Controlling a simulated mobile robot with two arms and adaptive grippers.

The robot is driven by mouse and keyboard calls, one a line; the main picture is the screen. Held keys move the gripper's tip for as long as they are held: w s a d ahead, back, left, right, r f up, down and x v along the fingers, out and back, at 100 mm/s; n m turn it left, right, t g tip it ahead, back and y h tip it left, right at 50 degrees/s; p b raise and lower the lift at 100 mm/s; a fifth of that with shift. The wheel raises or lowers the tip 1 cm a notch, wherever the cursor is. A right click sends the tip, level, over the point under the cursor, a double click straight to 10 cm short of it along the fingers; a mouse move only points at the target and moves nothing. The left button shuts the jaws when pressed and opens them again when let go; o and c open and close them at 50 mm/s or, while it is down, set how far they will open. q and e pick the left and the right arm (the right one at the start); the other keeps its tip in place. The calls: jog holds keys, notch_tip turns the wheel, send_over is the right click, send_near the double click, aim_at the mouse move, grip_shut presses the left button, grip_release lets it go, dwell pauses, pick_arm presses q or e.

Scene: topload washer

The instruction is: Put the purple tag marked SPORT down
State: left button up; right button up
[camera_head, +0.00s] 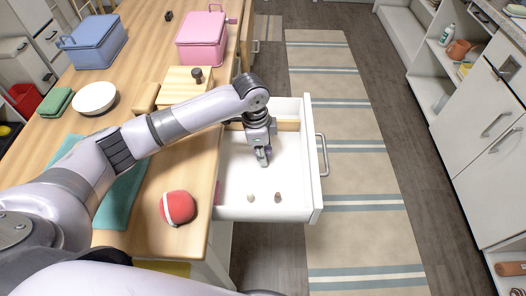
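My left gripper (263,159) points down inside the open white drawer (315,165), above or near its floor. Its fingers look close together, but they are too small to tell whether they are shut or hold anything. I cannot make out a purple tag or the word SPORT in this view. A small pink-magenta patch (218,188) shows at the drawer's left inner edge; I cannot tell what it is. My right gripper is not in view.
In the drawer's front part lie a small beige item (250,198) and a small brown item (278,197). On the wooden counter are a red ball (178,207), a teal cloth (122,205), a white bowl (95,98), and blue (92,45) and pink (201,42) boxes.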

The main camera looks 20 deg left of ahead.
pick_arm(q)
jog(key=r, duration=0.4)
jog(key=a+r, duration=0.1)
jog(key=r, duration=0.7)
jog(key=shift+s+a, duration=0.2)
